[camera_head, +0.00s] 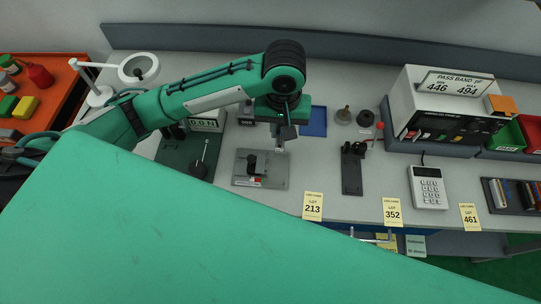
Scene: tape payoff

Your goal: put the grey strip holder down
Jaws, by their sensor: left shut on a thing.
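My left arm reaches in from the left and its gripper (286,124) points down over the middle of the bench. It is shut on the grey strip holder (279,138), of which only a small light-grey part shows below the fingers. The gripper and wrist hide the rest of it. It is just behind a grey plate (244,171) with a black upright part; I cannot tell whether it touches the bench. My right gripper is not in view.
A blue mat (318,122) lies right of the gripper. A dark stand (352,178) with black clips, a white keypad device (428,187) and a pass-band instrument (415,98) stand further right. Lot cards line the front edge.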

